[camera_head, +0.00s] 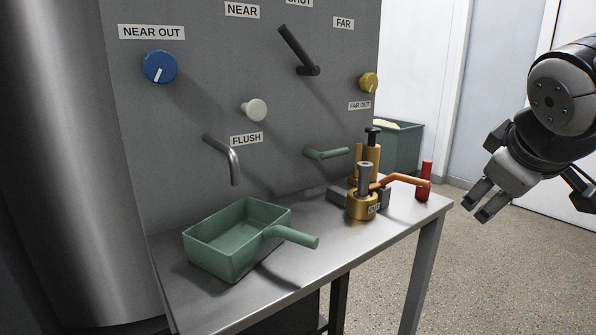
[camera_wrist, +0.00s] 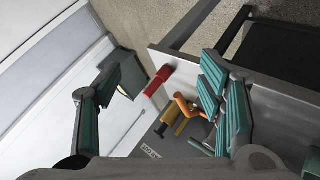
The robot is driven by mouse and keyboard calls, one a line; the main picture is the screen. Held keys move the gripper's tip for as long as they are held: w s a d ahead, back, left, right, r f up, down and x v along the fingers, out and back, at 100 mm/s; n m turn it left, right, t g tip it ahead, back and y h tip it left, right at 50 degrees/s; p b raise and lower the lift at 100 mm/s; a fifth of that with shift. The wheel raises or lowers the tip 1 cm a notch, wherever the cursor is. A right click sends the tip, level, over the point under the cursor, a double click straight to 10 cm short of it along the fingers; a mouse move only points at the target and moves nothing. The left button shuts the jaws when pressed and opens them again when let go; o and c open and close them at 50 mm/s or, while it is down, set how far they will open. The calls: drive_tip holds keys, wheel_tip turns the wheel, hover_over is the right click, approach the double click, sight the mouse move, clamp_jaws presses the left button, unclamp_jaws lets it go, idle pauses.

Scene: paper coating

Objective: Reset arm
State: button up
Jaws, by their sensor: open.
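My gripper (camera_head: 483,200) is in the right part of the head view, to the right of the table's end and apart from it. Its fingers are spread with nothing between them. In the wrist view my gripper (camera_wrist: 160,105) shows two teal-padded fingers wide apart. Beyond them lie the table end, a red cylinder (camera_wrist: 157,80) and a brass fitting (camera_wrist: 170,116) with an orange handle. The gripper touches nothing that I can see.
A metal table (camera_head: 300,268) holds a green scoop (camera_head: 235,240), the brass valve (camera_head: 362,205) with its orange lever, and the red cylinder (camera_head: 424,182). A grey panel (camera_head: 215,95) with knobs and levers stands behind. A green bin (camera_head: 400,147) stands beyond. Floor at right is clear.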

drive_tip(key=s+a+f+m+g+y, duration=0.1)
drive_tip(key=s+a+f+m+g, duration=0.25)
drive_tip(key=s, duration=0.55)
drive_tip(key=s+a+f+m+g+y, duration=0.1)
drive_tip(key=s+a+f+g+y, duration=0.2)
drive_tip(key=s+f, duration=0.5)
drive_tip(key=s+a+f+m+g, duration=0.25)
drive_tip(key=s+a, duration=0.25)
drive_tip(key=s, duration=0.6)
wheel_tip(320, 180, up, 36)
drive_tip(key=d+n+t+p, duration=0.1)
drive_tip(key=t+p, duration=0.3)
drive_tip(key=p, duration=2.9)
drive_tip(key=shift+w+n+p, duration=0.3)
drive_tip(key=shift+w, duration=0.15)
